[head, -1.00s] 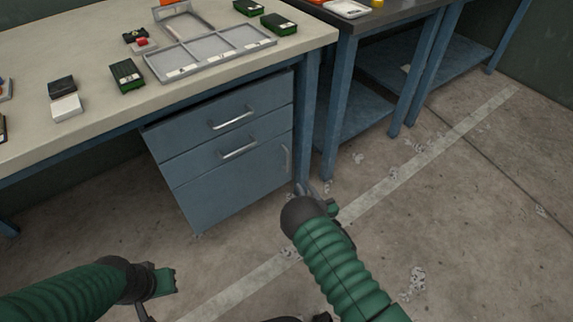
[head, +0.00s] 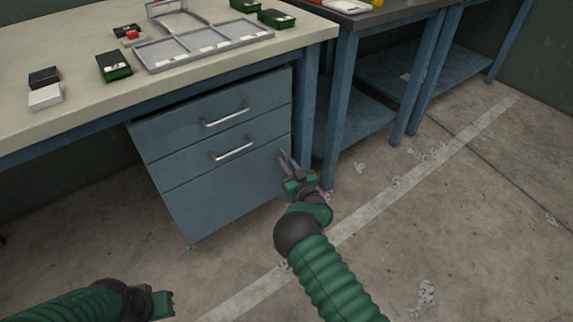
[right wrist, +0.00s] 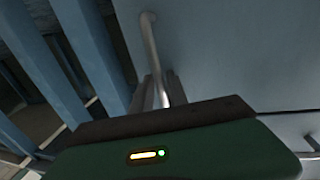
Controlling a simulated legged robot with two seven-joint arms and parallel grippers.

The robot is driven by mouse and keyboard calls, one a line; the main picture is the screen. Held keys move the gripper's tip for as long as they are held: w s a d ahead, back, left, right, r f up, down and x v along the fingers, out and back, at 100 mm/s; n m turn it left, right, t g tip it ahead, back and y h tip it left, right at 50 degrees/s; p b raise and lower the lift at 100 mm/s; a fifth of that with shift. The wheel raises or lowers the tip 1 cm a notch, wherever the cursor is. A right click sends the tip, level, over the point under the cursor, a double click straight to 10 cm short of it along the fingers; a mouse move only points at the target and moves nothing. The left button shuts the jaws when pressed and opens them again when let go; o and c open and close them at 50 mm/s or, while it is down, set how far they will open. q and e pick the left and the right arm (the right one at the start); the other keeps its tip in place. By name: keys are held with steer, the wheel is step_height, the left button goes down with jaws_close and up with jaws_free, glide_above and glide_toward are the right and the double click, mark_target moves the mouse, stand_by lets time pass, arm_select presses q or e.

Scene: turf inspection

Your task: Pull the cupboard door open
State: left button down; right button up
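The cupboard door (head: 225,195) is the tall lower front of the blue cabinet under the bench, and it looks shut. It also fills much of the right wrist view (right wrist: 225,50). Its upright metal handle (right wrist: 150,42) runs down between my right gripper's fingers in the right wrist view; in the head view the gripper hides it. My right gripper (head: 287,160) is at the door's right edge, its fingers (right wrist: 161,92) apart on either side of the handle. I cannot see firm contact. My left gripper (head: 163,303) is low at the left, away from the cabinet, its fingers unclear.
Two drawers with bar handles (head: 226,116) sit above the door. The bench top (head: 75,120) holds a grey divided tray (head: 150,62) and small boxes. A blue bench leg (head: 325,125) stands close right of my right gripper. The floor (head: 440,240) in front is clear.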

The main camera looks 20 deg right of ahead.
jaws_close()
stand_by(1.2)
